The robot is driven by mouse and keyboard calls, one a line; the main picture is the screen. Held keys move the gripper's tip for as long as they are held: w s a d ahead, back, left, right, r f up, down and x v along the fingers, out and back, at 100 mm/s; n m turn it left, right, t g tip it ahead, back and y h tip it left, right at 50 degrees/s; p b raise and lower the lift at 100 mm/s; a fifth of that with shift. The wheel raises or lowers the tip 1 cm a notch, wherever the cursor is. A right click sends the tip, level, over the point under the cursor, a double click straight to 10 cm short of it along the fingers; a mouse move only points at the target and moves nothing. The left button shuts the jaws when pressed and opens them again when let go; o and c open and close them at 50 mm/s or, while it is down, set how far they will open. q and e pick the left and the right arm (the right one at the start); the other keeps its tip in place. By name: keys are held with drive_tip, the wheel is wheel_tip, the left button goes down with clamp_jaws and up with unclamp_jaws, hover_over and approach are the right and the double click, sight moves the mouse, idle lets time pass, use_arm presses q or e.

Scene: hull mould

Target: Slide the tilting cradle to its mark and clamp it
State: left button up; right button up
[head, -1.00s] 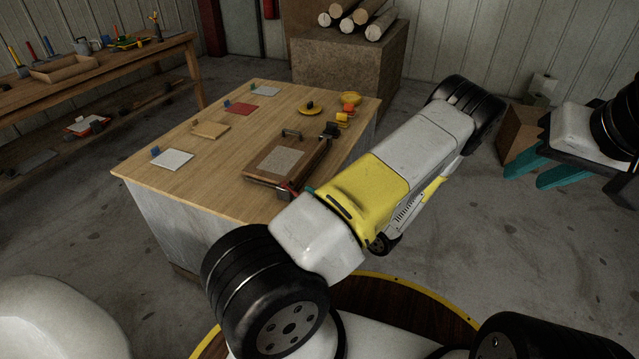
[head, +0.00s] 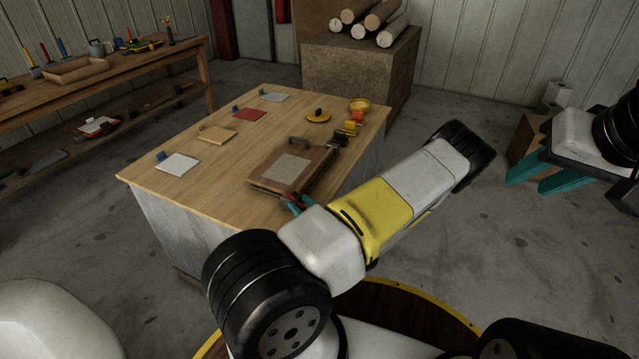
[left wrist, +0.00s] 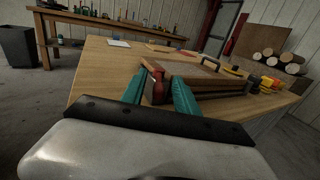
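The cradle (head: 262,172) is a brown wooden board with a pale square panel and a dark handle, near the table's right side. It appears to lie flat; the left wrist view shows its near corner (left wrist: 190,72). A red part (left wrist: 156,86), perhaps the clamp, is at that corner. My left gripper (head: 297,203) is at this corner. In the left wrist view its teal fingers (left wrist: 160,82) are apart, with the red part between or just beyond them; contact is unclear. My right gripper (head: 540,168) is open and empty, away from the table. I cannot make out the mark.
Coloured plates, including a white one (head: 177,163) and a red one (head: 250,115), lie on the wooden table (head: 205,185). A crate with logs (head: 355,65) stands behind.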

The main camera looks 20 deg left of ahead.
use_arm(q)
clamp_jaws()
idle(1.4)
